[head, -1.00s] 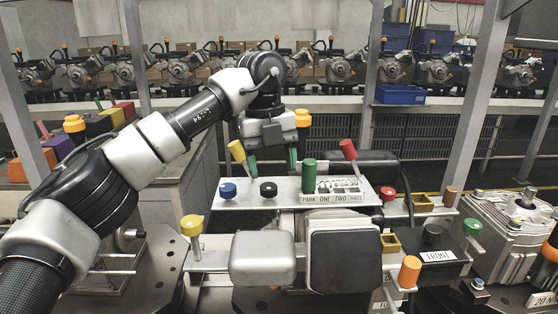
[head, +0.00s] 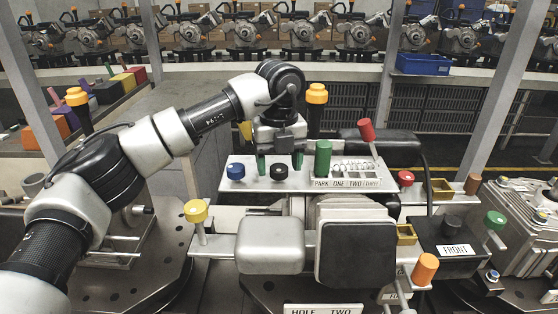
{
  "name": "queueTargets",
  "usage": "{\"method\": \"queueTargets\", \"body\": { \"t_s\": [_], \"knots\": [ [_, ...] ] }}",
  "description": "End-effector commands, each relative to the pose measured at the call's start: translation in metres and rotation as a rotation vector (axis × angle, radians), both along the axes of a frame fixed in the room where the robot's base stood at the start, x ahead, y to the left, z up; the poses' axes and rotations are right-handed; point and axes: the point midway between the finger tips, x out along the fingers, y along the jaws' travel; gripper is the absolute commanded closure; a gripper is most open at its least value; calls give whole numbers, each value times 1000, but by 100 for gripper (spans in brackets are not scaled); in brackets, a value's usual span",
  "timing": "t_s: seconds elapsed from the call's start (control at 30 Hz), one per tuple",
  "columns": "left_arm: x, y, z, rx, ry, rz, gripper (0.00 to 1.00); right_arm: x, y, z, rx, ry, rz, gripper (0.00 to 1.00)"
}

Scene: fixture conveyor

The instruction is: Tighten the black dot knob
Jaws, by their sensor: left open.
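A black knob (head: 279,171) stands on the light panel between a blue knob (head: 236,171) and an upright green handle (head: 323,158). A dot on it is too small to make out. My left gripper (head: 280,164) is open just above and behind it, with one green finger to each side of the knob. Whether the fingers touch it I cannot tell. Another black knob (head: 453,225) sits at the right above the FRONT label. My right gripper is not in view.
An orange-topped post (head: 317,94) stands right behind my gripper. Yellow (head: 196,211), red (head: 405,178) and orange (head: 425,268) knobs surround the fixture. Engines line the conveyor behind.

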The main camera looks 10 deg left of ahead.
Motion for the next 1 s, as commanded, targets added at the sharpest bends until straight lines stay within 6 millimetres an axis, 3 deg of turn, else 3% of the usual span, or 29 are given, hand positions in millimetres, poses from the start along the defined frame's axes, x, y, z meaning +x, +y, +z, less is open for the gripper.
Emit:
{"method": "queueTargets", "body": {
  "t_s": [0.37, 0.7, 1.0],
  "knots": [
    [0, 0, -8, 0, 0, 0, 35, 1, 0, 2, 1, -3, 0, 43],
    [0, 0, -8, 0, 1, 0, 84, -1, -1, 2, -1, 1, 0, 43],
    [0, 0, -8, 0, 0, -36, 85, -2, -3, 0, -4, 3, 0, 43]
  ]
}}
